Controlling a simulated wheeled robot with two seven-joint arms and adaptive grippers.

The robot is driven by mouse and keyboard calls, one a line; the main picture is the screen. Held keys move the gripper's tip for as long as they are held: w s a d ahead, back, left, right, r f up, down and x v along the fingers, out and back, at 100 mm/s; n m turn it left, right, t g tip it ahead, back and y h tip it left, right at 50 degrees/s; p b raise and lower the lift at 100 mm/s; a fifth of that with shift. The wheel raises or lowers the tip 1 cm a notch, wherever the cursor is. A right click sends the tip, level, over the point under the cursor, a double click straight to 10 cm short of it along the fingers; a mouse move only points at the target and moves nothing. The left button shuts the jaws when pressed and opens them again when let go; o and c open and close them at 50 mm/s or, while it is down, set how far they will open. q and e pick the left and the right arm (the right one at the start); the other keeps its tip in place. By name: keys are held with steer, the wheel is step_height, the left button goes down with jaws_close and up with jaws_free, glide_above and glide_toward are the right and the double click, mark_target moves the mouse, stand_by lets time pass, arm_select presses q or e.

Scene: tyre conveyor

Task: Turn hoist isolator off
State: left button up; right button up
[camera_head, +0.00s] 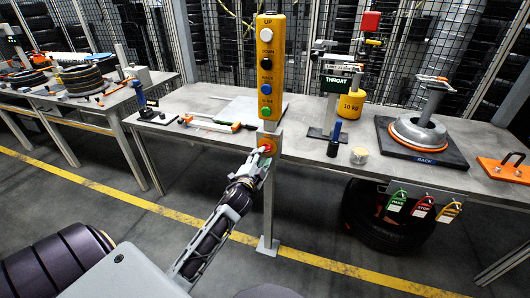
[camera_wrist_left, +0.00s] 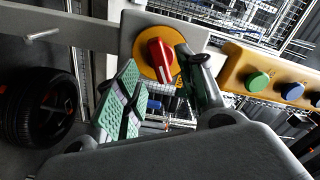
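The hoist isolator is a red rotary knob (camera_head: 267,147) on a yellow disc, fixed to a grey post below the yellow button pendant (camera_head: 270,60). In the left wrist view the red knob (camera_wrist_left: 160,58) sits on its yellow disc (camera_wrist_left: 146,68) and grey plate (camera_wrist_left: 128,30), its grip a little tilted in the picture. My left gripper (camera_head: 260,161) reaches up to the knob from below. In the left wrist view its fingers (camera_wrist_left: 158,72) are apart, with the knob showing between the tips; I cannot tell whether they touch it. My right gripper is not in view.
The pendant's buttons (camera_wrist_left: 290,91) are close beside the right finger. Behind stands a workbench (camera_head: 190,104) with tools, a yellow 10 kg weight (camera_head: 350,106) and a dark rack base (camera_head: 422,145). Tags (camera_head: 397,200) hang from its front edge, above a tyre (camera_head: 375,222).

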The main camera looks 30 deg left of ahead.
mark_target(265, 152)
arm_select(q)
steer(key=shift+x, duration=2.4)
steer(key=shift+c, duration=0.3)
jaws_close()
